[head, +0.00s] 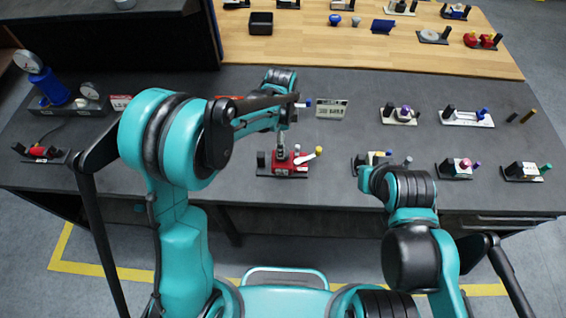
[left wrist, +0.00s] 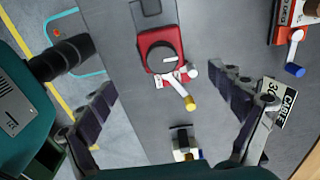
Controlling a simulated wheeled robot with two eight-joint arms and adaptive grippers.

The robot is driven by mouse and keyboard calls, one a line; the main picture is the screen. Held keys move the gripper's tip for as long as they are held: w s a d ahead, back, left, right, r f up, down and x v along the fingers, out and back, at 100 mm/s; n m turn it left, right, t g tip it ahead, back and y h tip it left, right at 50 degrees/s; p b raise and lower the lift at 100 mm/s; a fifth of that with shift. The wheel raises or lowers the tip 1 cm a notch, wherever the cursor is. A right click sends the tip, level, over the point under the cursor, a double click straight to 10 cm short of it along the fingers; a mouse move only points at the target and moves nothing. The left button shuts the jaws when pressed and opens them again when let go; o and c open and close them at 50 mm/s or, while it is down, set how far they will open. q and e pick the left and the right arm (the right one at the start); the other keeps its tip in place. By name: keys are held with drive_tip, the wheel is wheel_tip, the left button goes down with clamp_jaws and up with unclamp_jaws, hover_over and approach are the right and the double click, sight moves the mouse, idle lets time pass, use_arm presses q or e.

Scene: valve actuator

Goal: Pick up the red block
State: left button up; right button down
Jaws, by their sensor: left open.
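The red block (head: 290,168) sits on the dark bench, near the front middle, on a dark base plate. It has a white knob and a lever with a yellow tip. In the left wrist view the red block (left wrist: 160,50) shows above the picture's middle, with a dark round part on top. My left gripper (head: 284,140) points down over the block. In the left wrist view its fingers (left wrist: 165,88) are wide apart, with nothing between their pads. I cannot tell whether it touches the block. My right arm reaches over the bench at the right; its gripper is hidden.
A small device (head: 374,158) stands right of the block, near my right arm. A sign (head: 332,109) and several valve devices stand behind and to the right. A blue regulator (head: 48,86) is at far left. A wooden table (head: 350,45) lies behind.

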use_arm(q)
drive_tip(key=f, duration=1.2)
drive_tip(key=shift+w+d, duration=0.15)
drive_tip(key=shift+d, duration=0.1)
drive_tip(key=shift+r, duration=0.1)
drive_tip(key=c, duration=1.9)
wheel_tip(320, 180, up, 9)
drive_tip(key=shift+f, duration=4.1)
